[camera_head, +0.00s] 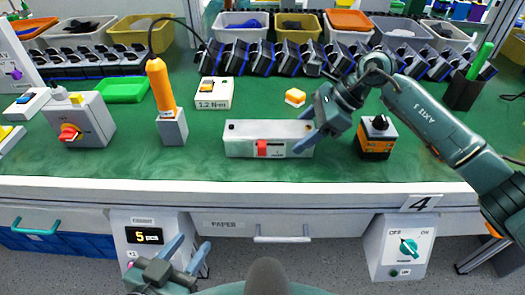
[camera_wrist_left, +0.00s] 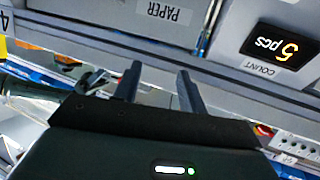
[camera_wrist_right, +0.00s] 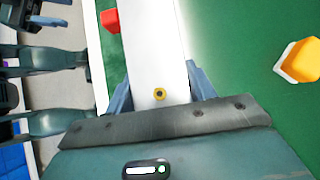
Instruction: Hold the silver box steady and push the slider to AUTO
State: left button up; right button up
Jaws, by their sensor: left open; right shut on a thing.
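The silver box (camera_head: 240,138) lies on the green mat near the table's front edge. Its red slider (camera_head: 262,149) is on the front face, close to the middle; the marks beside it are too small to read. My right gripper (camera_head: 308,129) is shut on the right end of the box. In the right wrist view, the box (camera_wrist_right: 152,45) runs between the fingers, and the red slider (camera_wrist_right: 110,20) sticks out at its left side. My left gripper (camera_head: 187,249) is open and empty, low in front of the table; its fingers also show apart in the left wrist view (camera_wrist_left: 158,86).
An orange-handled tool (camera_head: 161,88) stands left of the box, with a 1.2 N·m box (camera_head: 214,102) behind. A yellow-orange piece (camera_head: 295,97) and an orange-black block (camera_head: 376,150) lie nearby. The table edge (camera_head: 240,189) and a counter (camera_head: 148,236) are near my left gripper.

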jog(key=c, duration=0.3)
pick_arm(q)
jog(key=shift+r, duration=0.1)
pick_arm(e)
jog(key=shift+c, duration=0.2)
pick_arm(q)
jog(key=shift+c, duration=0.2)
